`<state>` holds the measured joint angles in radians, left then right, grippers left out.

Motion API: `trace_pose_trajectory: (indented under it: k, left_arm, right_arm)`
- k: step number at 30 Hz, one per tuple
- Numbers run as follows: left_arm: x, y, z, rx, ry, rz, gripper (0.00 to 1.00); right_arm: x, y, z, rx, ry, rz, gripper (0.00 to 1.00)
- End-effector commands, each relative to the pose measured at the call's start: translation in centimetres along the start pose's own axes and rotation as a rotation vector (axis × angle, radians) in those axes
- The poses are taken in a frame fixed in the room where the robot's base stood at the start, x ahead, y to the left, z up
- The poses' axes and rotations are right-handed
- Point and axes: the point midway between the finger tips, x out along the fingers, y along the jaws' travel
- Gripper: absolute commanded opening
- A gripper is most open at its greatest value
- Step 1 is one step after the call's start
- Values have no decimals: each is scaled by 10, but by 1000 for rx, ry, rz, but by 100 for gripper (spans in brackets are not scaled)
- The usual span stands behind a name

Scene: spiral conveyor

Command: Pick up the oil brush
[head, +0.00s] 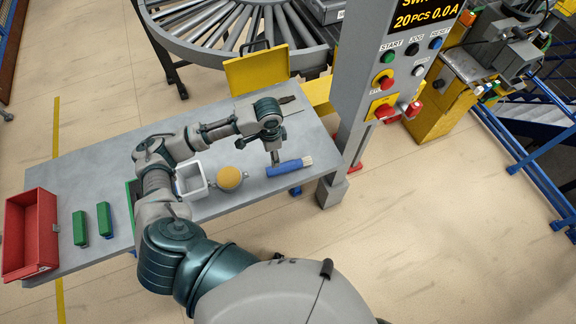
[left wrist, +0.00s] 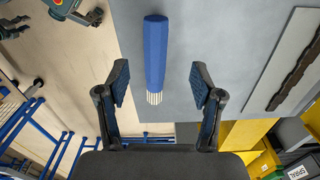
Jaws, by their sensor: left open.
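The oil brush (head: 284,167), with a blue handle and pale bristles, lies on the grey table (head: 85,168) near its right end. My left gripper (head: 273,158) is just above the brush in the head view, partly hidden by the wrist. In the left wrist view, the brush (left wrist: 155,50) lies lengthwise between the lines of the open fingers (left wrist: 158,82), bristles towards the gripper. The fingers stand on either side of it and appear not to touch it. My right gripper is not in view.
A white container (head: 191,181) and a yellow round object (head: 229,178) lie left of the brush. Two green objects (head: 80,228) and a red bin (head: 31,232) are further left. A grey control pillar (head: 362,105) stands at right, a roller conveyor (head: 205,50) behind.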

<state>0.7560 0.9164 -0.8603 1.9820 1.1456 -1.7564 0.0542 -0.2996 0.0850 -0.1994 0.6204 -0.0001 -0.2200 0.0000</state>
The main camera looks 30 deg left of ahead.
Motion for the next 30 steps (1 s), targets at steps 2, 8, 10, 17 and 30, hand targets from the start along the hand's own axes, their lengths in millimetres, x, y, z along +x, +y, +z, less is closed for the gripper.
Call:
trace_pose_trajectory:
  k: [2, 8, 10, 17, 30]
  left_arm:
    - [19, 1, 0, 0, -3, 2, 67]
    - [43, 2, -2, 1, 0, 0, 67]
    - [47, 1, -2, 1, 1, -1, 67]
    - [80, 4, 0, 0, 0, 1, 67]
    - [99, 4, -1, 1, 2, -1, 59]
  right_arm:
    - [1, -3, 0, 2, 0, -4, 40]
    - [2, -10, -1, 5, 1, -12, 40]
    - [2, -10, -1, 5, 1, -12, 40]
    - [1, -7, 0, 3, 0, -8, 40]
    - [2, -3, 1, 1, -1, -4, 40]
